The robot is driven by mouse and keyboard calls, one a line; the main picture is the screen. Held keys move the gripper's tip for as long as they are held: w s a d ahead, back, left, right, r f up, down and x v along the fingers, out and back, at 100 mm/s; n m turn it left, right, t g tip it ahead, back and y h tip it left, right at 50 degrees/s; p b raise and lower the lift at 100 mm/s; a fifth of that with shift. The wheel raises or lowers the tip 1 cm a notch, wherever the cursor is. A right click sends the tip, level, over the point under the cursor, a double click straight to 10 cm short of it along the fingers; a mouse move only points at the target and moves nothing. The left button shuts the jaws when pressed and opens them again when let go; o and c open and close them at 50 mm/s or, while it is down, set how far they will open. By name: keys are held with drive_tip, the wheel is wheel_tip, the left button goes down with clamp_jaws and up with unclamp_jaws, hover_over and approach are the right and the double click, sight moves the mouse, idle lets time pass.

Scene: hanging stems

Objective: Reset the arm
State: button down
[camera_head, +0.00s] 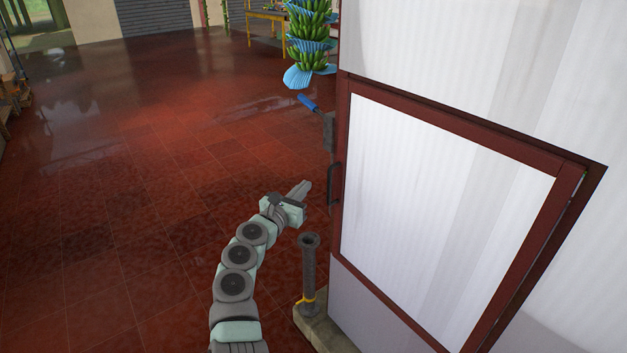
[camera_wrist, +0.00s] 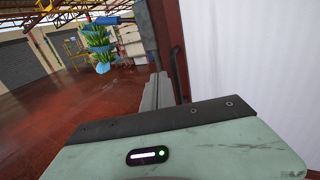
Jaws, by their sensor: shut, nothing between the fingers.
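My arm rises from the bottom of the head view, bent up and to the right. My gripper (camera_head: 302,188) is at its end, with the fingers together and nothing between them. It is in free air just left of the white door's dark handle (camera_head: 334,184), with a small gap in the picture. In the wrist view the grey fingers of my gripper (camera_wrist: 157,88) show beyond the green wrist housing, beside the dark handle (camera_wrist: 180,72). I cannot tell the exact depth between fingers and handle.
A red-framed white door (camera_head: 440,190) fills the right side. A dark upright post (camera_head: 309,270) stands on a stone block below my gripper. A banana bunch with blue sheets (camera_head: 309,40) hangs at the upper middle. A yellow table (camera_head: 266,17) is behind. The red floor (camera_head: 130,200) at left is clear.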

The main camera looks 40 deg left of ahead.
drive_tip(key=s+p, duration=0.1)
drive_tip(key=s, duration=0.5)
drive_tip(key=shift+s, duration=0.15)
